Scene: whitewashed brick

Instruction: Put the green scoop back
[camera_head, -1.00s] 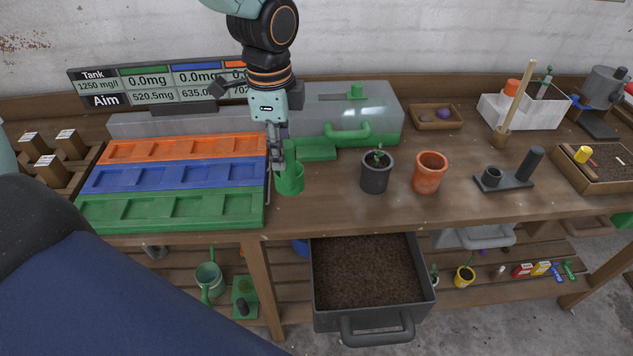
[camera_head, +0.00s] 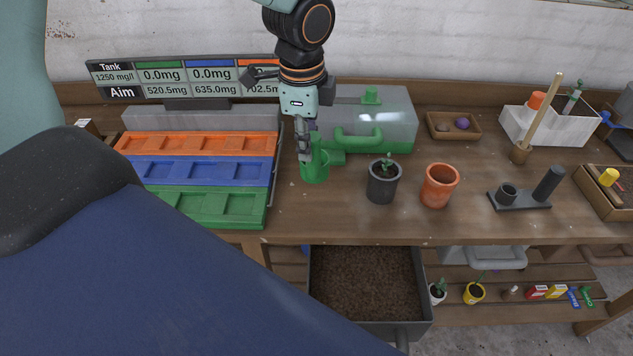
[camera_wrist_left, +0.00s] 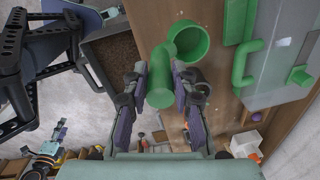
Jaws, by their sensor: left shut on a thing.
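The green scoop (camera_head: 315,168) has a round cup and a long handle. My left gripper (camera_head: 304,152) hangs from above, its fingers shut on the handle. In the left wrist view the green handle (camera_wrist_left: 160,82) lies between the two fingers of the left gripper (camera_wrist_left: 160,100), with the open mouth of the scoop's cup beside it.
A clear case with a green base and handle (camera_head: 358,137) stands behind. A dark plant pot (camera_head: 383,182) and a terracotta pot (camera_head: 437,186) stand to the right. The green tray (camera_head: 210,208) is close on the left. A soil-filled drawer (camera_head: 365,285) is below.

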